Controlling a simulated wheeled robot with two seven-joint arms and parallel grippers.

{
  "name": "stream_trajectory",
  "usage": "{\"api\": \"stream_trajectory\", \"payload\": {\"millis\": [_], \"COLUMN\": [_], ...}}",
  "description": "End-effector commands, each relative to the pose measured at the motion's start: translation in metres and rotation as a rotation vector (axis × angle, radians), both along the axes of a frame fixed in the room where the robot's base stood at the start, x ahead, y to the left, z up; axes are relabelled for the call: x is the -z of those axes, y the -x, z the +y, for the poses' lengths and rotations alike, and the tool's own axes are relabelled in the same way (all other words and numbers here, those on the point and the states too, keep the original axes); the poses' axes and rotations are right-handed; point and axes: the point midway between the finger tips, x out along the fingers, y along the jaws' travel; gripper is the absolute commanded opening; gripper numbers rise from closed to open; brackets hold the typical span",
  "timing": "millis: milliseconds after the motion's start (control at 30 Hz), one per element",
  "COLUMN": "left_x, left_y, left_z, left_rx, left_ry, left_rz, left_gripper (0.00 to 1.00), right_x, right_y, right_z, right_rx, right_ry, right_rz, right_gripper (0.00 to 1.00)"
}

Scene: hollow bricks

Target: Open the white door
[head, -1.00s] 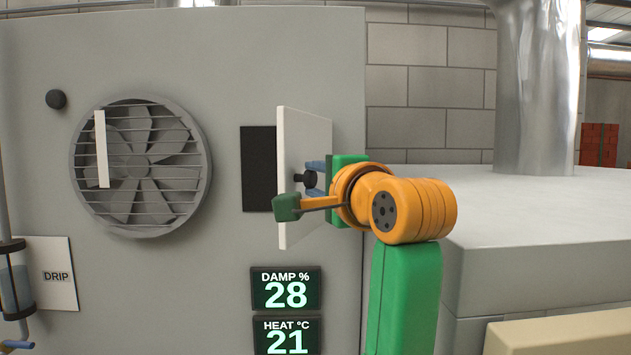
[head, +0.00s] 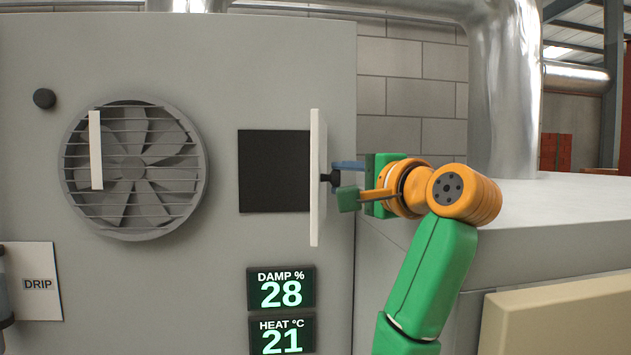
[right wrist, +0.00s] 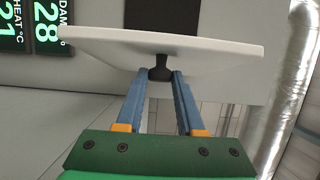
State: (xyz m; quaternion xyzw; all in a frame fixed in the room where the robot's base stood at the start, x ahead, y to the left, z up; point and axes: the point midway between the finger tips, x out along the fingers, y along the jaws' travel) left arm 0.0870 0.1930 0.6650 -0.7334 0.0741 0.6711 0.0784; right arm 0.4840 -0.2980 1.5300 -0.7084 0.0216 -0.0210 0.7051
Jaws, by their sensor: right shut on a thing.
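The white door (head: 318,180) stands swung out from the grey panel and shows nearly edge-on in the head view. A dark square opening (head: 274,171) shows to its left. The door's black knob (head: 329,182) is on its right-hand face. My right gripper (head: 338,182) reaches it from the right and is shut on the knob. In the right wrist view the two blue fingers (right wrist: 161,78) close on the knob (right wrist: 161,72), with the white door (right wrist: 165,45) just beyond. My left gripper is not in view.
The grey panel (head: 215,60) carries a round fan (head: 132,168), a DRIP plate (head: 36,283) and lit DAMP (head: 281,289) and HEAT (head: 282,336) displays. A shiny metal pipe (head: 503,90) rises behind my right arm. A beige block (head: 560,315) lies at lower right.

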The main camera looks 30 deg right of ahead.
Motion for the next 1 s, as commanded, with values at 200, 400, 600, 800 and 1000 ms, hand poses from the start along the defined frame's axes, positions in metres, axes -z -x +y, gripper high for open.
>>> {"api": "stream_trajectory", "payload": {"millis": [200, 400, 600, 800, 1000], "left_x": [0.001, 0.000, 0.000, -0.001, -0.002], "left_y": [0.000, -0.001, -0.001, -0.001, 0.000], "left_z": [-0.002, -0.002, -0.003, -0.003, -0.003], "left_rx": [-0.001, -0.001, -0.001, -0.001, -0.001], "left_ry": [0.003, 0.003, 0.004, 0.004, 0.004], "left_rz": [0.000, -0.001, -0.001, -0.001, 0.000], "left_gripper": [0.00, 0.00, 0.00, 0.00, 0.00], "right_x": [0.004, 0.002, 0.001, -0.004, -0.039], "right_y": [-0.001, -0.001, 0.000, 0.000, 0.008], "right_z": [0.000, 0.000, 0.001, 0.000, 0.002], "right_rx": [-0.001, 0.000, 0.000, -0.001, -0.001], "right_ry": [-0.002, -0.001, -0.001, -0.001, -0.001], "right_rz": [0.012, 0.007, 0.004, 0.003, -0.003], "right_gripper": [0.00, 0.65, 0.65, 0.65, 0.65]}}
